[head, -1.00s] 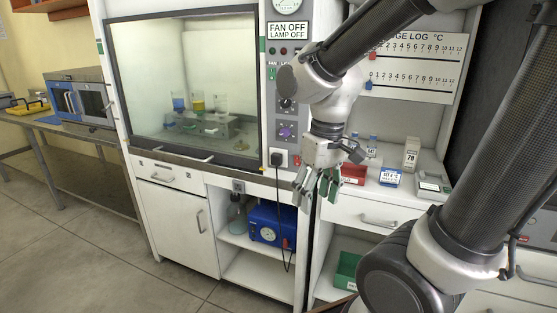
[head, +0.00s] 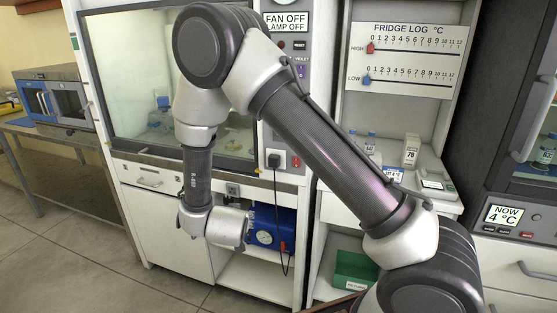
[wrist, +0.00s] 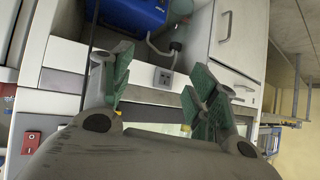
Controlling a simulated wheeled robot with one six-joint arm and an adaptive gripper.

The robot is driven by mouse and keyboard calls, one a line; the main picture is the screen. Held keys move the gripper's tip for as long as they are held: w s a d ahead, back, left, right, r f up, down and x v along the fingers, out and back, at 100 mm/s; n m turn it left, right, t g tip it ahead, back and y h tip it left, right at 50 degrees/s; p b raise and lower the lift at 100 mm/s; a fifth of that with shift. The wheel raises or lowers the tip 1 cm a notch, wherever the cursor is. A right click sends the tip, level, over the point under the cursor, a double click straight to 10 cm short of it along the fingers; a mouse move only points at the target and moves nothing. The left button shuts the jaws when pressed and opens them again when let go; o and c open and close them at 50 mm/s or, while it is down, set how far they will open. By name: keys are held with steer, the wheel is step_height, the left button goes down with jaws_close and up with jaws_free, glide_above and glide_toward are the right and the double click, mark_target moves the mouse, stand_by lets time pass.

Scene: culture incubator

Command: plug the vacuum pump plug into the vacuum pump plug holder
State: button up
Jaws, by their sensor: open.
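A black plug (head: 274,160) sits in the outlet on the hood's right post, and its black cable (head: 276,220) hangs down past the blue vacuum pump (head: 272,230). A grey socket (head: 233,189), which looks like the plug holder, is on the hood front below the counter edge, and it shows empty in the wrist view (wrist: 163,78). My gripper (wrist: 158,65) is open and empty, with the socket seen between its fingers. In the head view my wrist hides it. The plug seems hidden behind the left finger in the wrist view; the cable (wrist: 92,25) shows above.
A red switch (head: 296,162) is beside the plug's outlet. A green bin (head: 352,268) stands on a low shelf at right. Small boxes and bottles stand on the right counter. The fume hood glass (head: 130,60) is behind my arm. The floor at left is clear.

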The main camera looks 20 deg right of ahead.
steer(key=w+d+r+m+t+h, duration=0.2)
steer(key=d+r+h, duration=0.2)
steer(key=d+r, duration=0.15)
steer(key=m+t+h, duration=0.2)
steer(key=h, duration=0.2)
glide_toward(272, 163)
steer(key=shift+w+d, duration=0.15)
steer(key=shift+w, duration=0.05)
steer(key=shift+x, duration=4.55)
steer(key=shift+s, duration=0.1)
jaws_close()
steer(key=shift+v, duration=2.95)
